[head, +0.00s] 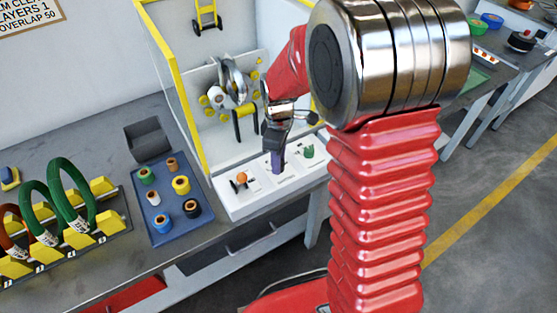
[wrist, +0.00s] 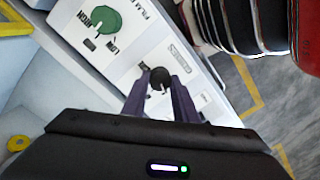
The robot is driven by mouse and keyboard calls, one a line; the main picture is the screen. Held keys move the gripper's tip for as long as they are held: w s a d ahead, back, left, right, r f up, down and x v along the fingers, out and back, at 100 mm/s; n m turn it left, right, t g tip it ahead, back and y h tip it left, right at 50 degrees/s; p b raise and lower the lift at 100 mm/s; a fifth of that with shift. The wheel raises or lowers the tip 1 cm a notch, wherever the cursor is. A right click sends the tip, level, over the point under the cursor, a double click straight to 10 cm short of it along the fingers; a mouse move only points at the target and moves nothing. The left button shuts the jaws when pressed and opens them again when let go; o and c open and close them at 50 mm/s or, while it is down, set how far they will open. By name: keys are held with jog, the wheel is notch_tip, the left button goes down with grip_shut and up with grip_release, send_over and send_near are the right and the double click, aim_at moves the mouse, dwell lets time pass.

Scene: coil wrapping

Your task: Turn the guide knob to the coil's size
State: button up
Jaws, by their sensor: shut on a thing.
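My gripper (head: 278,164) reaches down to the middle of the white control panel (head: 248,205) on the front of the wrapping machine. In the wrist view my gripper (wrist: 159,88) has its two purple fingers closed on either side of a small black knob (wrist: 160,76). The lettering by this knob is too small to read surely. A green knob (wrist: 101,20) marked LOW and HIGH is on the panel; it also shows right of my gripper in the head view (head: 308,151). An orange knob (head: 241,179) is on the left. The head view hides the black knob.
Green coils (head: 71,194) and a brownish-red one stand in a rack with yellow blocks at left. A blue tray (head: 152,222) holds several tape rolls. A yellow-edged machine wall (head: 172,90) rises beside my arm, with rollers (head: 232,85) behind the panel.

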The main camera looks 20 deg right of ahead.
jog(key=shift+w+r+n, duration=0.1)
jog(key=shift+n, duration=0.5)
jog(key=o, duration=1.1)
jog(key=shift+c, duration=0.2)
notch_tip(320, 180, up, 14)
jog(key=shift+f, duration=0.2)
